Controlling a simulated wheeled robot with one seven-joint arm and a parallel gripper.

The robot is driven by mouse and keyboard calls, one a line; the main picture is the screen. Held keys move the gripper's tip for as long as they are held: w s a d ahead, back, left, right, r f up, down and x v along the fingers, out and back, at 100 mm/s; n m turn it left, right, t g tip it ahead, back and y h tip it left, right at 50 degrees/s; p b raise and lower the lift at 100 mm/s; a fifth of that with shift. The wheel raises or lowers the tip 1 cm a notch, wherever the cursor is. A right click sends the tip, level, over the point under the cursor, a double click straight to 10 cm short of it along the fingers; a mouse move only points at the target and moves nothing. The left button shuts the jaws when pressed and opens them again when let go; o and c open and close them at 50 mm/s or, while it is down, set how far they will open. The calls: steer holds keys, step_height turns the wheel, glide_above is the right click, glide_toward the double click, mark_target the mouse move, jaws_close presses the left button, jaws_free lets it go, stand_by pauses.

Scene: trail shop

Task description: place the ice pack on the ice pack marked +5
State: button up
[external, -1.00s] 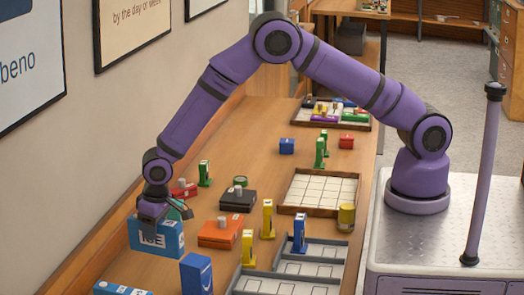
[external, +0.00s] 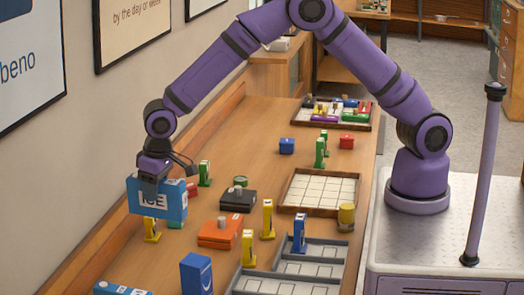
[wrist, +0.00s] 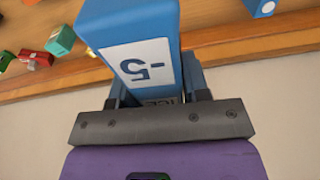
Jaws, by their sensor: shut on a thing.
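A blue ice pack (external: 172,207) with "ICE" on its side hangs upright from my gripper (external: 150,187), lifted above the table by the wall. In the wrist view my gripper (wrist: 157,98) is shut on this ice pack (wrist: 125,20), whose white label reads "-5" upside down. A flat blue pack (external: 120,289) with white lettering lies at the bottom left edge, partly cut off; its marking is too small to read. I cannot make out a +5 mark on anything.
A yellow upright piece (external: 152,230) stands below the held pack. A blue box (external: 197,274), an orange case (external: 219,234) and a black case (external: 238,200) stand nearby. Grey trays (external: 290,287) and a gridded tray (external: 319,190) lie to the right.

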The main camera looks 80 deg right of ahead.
steer(key=s+a, duration=1.3)
steer(key=s, duration=0.2)
glide_above(132, 291)
step_height(132, 291, down, 7)
steer(key=shift+f+n, duration=0.4)
steer(key=shift+f, duration=1.15)
steer(key=shift+f, duration=0.15)
steer(key=o, duration=1.2)
steer(key=r, duration=0.4)
steer(key=s+r, duration=0.1)
steer(key=r, duration=0.3)
steer(key=s+r, duration=0.1)
steer(key=r, duration=0.3)
steer(key=shift+r, duration=0.1)
